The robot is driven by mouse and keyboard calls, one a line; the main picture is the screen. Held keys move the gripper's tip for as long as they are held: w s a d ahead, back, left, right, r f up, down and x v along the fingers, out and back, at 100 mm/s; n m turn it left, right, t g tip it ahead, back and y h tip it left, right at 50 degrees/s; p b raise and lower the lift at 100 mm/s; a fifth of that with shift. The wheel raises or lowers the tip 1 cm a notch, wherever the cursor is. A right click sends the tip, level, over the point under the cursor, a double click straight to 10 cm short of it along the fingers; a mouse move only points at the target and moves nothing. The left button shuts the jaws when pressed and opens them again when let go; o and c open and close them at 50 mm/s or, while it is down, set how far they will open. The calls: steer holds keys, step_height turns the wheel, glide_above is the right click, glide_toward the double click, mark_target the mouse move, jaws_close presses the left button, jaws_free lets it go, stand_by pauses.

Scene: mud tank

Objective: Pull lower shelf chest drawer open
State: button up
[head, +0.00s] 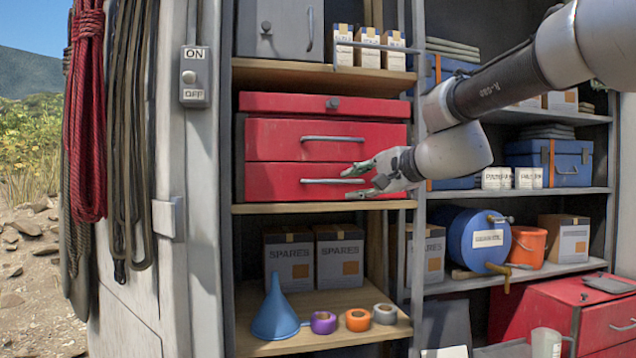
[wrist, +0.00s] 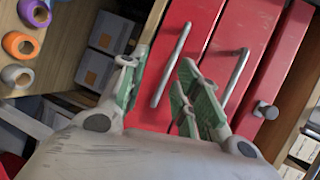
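A red chest (head: 270,138) stands on a wooden shelf. Its lower drawer (head: 268,178) has a long grey bar handle (head: 336,181) and looks shut, flush with the drawer above. In the wrist view the lower drawer's handle (wrist: 173,62) lies between my spread green-padded fingers. My gripper (head: 350,186) is in front of the right part of this drawer, close to the handle's right end. It is open, with a finger on each side of the handle in the wrist view (wrist: 160,66). I cannot tell whether either finger touches it.
The upper drawer (head: 270,141) has a similar handle, and the top section has a round knob (head: 332,103). Below stand spares boxes (head: 289,259), a blue funnel (head: 275,312) and tape rolls (head: 357,320). A grey shelf post (head: 419,230) stands to the right.

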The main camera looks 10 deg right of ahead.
mark_target(335, 181)
steer(key=shift+m+t, duration=0.4)
steer(key=shift+m, duration=0.5)
steer(key=x, duration=0.2)
steer(key=r+x, duration=0.1)
steer(key=x, duration=0.5)
steer(key=shift+w+d+r, duration=0.15)
steer(key=shift+w+r, duration=0.1)
steer(key=shift+w, duration=0.1)
steer(key=shift+c, duration=0.5)
jaws_close()
